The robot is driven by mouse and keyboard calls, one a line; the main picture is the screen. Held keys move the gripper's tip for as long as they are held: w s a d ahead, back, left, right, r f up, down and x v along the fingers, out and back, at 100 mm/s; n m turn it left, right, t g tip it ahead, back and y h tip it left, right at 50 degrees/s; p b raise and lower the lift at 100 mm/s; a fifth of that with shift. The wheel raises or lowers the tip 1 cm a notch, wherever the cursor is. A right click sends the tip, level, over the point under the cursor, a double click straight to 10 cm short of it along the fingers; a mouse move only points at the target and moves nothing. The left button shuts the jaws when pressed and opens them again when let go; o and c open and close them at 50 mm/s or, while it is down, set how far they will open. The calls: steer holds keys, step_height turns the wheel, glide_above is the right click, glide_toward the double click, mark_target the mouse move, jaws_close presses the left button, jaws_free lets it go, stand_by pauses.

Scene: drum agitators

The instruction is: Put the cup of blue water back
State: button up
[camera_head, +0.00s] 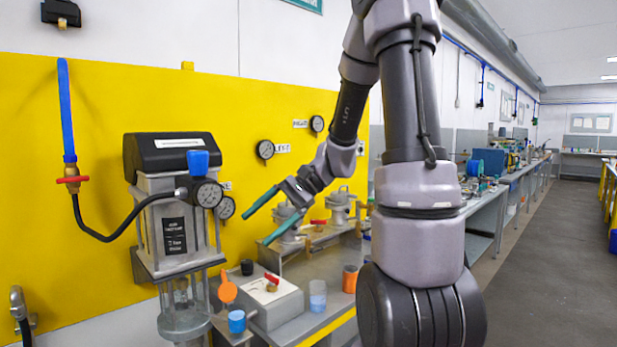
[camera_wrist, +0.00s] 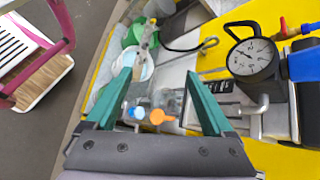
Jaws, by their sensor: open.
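My gripper (camera_head: 257,230) is open and empty, raised in front of the yellow panel and above the bench. In the wrist view its two green fingers (camera_wrist: 157,74) are spread wide with nothing between their tips. A clear cup with light blue water (camera_head: 317,298) stands upright on the bench, below and right of the gripper. A smaller blue cup-like thing (camera_head: 237,321) sits at the bench's left end, below the gripper. An orange thing (camera_head: 227,289) is just behind it. Blue (camera_wrist: 136,113) and orange (camera_wrist: 158,117) things also show in the wrist view.
A grey box with a red handle (camera_head: 270,299) stands between the blue things. An orange cup (camera_head: 350,279) and a black cup (camera_head: 247,267) are nearby. The agitator (camera_head: 172,205) with its gauge stands at left. The aisle (camera_head: 545,255) at right is clear.

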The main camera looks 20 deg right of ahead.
steer(key=s+d+r+n+t+h, duration=0.5)
steer(key=s+r+h, duration=0.3)
steer(key=s+r, duration=0.3)
steer(key=shift+d+r+t+h, duration=0.35)
steer(key=shift+d+t, duration=0.25)
steer(key=shift+t, duration=0.3)
steer(key=shift+s, duration=0.1)
